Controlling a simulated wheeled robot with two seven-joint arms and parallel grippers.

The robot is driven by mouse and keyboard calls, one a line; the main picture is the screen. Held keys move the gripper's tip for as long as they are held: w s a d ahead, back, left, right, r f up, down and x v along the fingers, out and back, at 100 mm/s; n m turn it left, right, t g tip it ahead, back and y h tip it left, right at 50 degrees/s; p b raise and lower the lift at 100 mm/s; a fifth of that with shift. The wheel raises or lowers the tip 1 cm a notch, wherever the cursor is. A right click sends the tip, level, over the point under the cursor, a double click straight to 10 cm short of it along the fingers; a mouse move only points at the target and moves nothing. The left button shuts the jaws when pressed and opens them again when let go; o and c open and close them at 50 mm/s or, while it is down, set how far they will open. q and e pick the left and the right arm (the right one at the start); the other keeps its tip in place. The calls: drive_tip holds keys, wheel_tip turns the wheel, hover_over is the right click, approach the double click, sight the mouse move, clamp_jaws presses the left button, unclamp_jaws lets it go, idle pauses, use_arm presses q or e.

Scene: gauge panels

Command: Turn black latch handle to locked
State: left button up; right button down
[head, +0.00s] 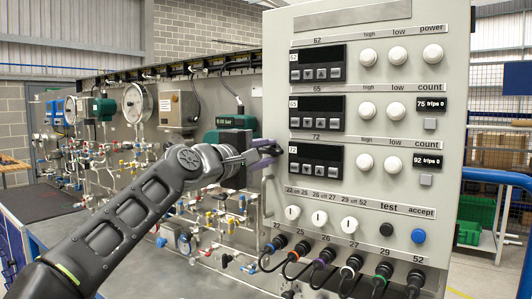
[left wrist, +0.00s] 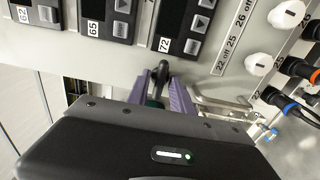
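The black latch handle (left wrist: 162,75) shows in the left wrist view as a dark rod at the edge of the grey panel, beside the box labelled 72. My left gripper (head: 270,154) is at the left edge of the panel in the head view. In the left wrist view its two purple fingers (left wrist: 161,92) lie one on each side of the handle. They look parted, with a gap beside the handle; I see no firm grip. In the head view the gripper mostly hides the handle. My right gripper is in neither view.
The grey panel (head: 453,150) carries displays, white knobs, a blue button (head: 418,236) and several cables (head: 322,255) along its bottom. A metal bracket (left wrist: 222,104) stands right of the fingers in the left wrist view. Pipes and gauges (head: 137,102) fill the bench behind my left arm.

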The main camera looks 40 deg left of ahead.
use_arm(q)
clamp_jaws()
drive_tip(key=shift+f+m, duration=0.1)
drive_tip(key=shift+m, duration=0.2)
drive_tip(key=m+b, duration=0.5)
drive_tip(key=m, duration=0.7)
drive_tip(key=shift+b, duration=0.3)
drive_tip(key=m+b, duration=0.1)
drive_tip(key=m, duration=0.4)
drive_tip(key=shift+m, duration=0.3)
